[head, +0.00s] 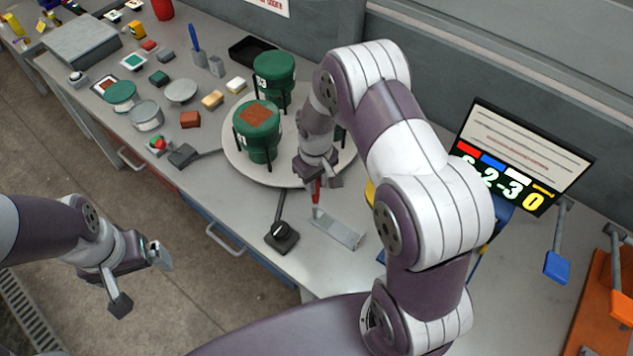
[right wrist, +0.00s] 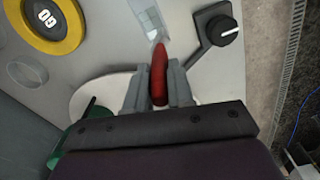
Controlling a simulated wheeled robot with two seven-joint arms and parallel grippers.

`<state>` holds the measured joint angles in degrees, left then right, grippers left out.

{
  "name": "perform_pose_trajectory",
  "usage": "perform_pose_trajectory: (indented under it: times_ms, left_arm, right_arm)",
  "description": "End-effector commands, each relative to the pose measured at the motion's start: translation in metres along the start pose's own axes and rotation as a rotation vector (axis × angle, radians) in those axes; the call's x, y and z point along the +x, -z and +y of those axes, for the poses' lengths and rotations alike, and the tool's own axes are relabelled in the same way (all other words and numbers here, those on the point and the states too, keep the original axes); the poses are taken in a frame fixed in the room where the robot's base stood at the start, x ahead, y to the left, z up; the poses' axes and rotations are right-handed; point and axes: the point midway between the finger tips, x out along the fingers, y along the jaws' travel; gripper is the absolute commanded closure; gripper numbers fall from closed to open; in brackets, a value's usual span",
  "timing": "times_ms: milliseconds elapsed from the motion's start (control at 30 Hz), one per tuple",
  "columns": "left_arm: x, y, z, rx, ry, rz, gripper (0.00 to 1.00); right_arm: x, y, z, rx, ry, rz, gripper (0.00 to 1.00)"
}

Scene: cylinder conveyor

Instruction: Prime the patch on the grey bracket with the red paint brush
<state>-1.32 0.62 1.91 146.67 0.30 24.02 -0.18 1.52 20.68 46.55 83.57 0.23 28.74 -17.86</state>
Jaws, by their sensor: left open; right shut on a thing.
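My right gripper (head: 317,180) is shut on the red paint brush (head: 316,197), which points down towards the table. The brush's red handle (right wrist: 159,75) is between the fingers (right wrist: 160,88) in the right wrist view. My left gripper (head: 142,280) is open and empty, over the floor off the table's front edge.
A round white turntable (head: 236,157) with green cylinders (head: 257,131) stands behind the bracket. A black knob box (head: 282,237) is left of the bracket. A screen (head: 521,155) stands at the right. Several small blocks and discs crowd the table's left part.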

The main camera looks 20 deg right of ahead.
Motion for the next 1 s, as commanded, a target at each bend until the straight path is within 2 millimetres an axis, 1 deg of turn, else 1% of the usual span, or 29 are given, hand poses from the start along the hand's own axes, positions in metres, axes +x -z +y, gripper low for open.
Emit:
perform_pose_trajectory:
  times_ms: [33, 100, 400, 500, 1000]
  left_arm:
    - [-0.007, 0.001, 0.000, 0.000, 0.000, 0.000, 0.03]
    - [-0.012, 0.001, 0.000, 0.000, 0.000, 0.000, 0.03]
    - [-0.032, 0.004, 0.000, 0.000, 0.000, 0.000, 0.03]
    - [-0.036, 0.004, 0.000, 0.000, 0.000, 0.000, 0.03]
    - [-0.036, 0.004, 0.000, 0.000, 0.000, 0.000, 0.03]
  right_arm:
    - [-0.009, 0.001, 0.000, 0.000, 0.000, 0.000, 1.00]
    - [-0.015, 0.002, -0.001, 0.000, 0.000, 0.000, 1.00]
    - [-0.042, 0.006, -0.002, 0.000, 0.000, 0.000, 1.00]
    - [-0.047, 0.007, -0.002, 0.000, 0.000, 0.000, 1.00]
    - [-0.048, 0.008, -0.002, 0.001, 0.000, 0.000, 1.00]
